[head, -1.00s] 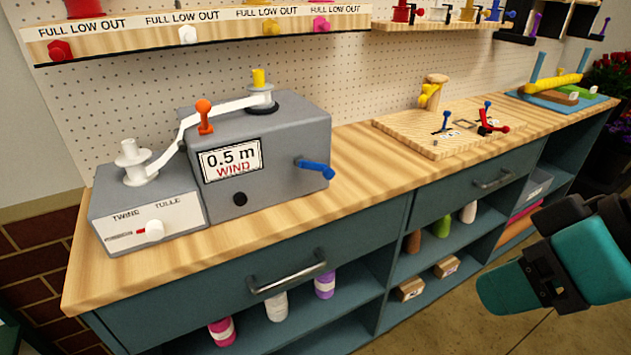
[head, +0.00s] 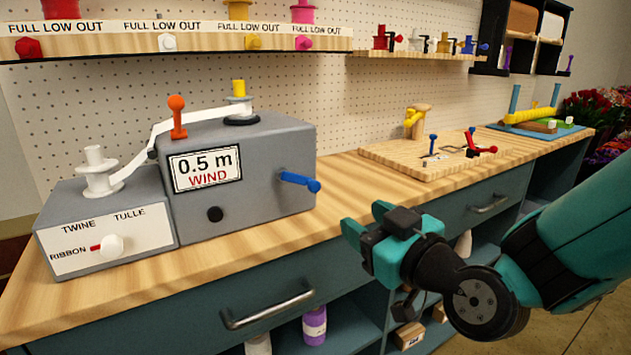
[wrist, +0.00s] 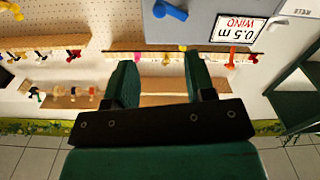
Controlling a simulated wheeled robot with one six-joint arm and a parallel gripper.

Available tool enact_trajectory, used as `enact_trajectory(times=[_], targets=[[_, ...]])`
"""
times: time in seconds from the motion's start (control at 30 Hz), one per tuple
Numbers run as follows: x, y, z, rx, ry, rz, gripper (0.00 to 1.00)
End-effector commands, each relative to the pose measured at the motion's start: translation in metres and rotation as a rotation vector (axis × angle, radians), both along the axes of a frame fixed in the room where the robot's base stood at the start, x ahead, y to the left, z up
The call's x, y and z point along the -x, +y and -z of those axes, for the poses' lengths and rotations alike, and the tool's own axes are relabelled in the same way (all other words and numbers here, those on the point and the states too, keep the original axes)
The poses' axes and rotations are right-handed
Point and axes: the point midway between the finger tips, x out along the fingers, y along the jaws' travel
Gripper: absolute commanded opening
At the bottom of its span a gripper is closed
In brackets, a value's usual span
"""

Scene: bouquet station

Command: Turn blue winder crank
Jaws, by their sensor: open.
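The blue winder crank (head: 299,181) sticks out from the right part of the grey winder box (head: 258,150), pointing right and slightly down. The box's display reads 0.5 m WIND. The crank also shows at the top of the wrist view (wrist: 171,11), beyond my fingers. My gripper (head: 364,228) is open and empty. In the head view it is to the right of and below the crank, near the bench's front edge, apart from it. Its two green fingers (wrist: 159,82) stand apart in the wrist view. A white strip runs from the left spool to the rear spool.
An orange lever (head: 177,118) stands on the winder. A selector knob (head: 110,245) is on the left box. A wooden board (head: 400,160) with small levers lies to the right. Spool shelves (head: 200,45) line the pegboard. Bare benchtop (head: 345,200) lies right of the winder.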

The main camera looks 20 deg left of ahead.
Motion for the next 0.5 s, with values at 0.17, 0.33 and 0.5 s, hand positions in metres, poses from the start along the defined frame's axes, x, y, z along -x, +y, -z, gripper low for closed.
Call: enact_trajectory(times=[0.17,0.33,0.5], targets=[[-0.028,0.031,-0.007,0.003,0.0,-0.004,0.5],[-0.055,0.06,-0.005,0.002,-0.001,-0.004,0.5],[-0.079,0.083,-0.003,0.0,0.0,-0.002,0.5]])
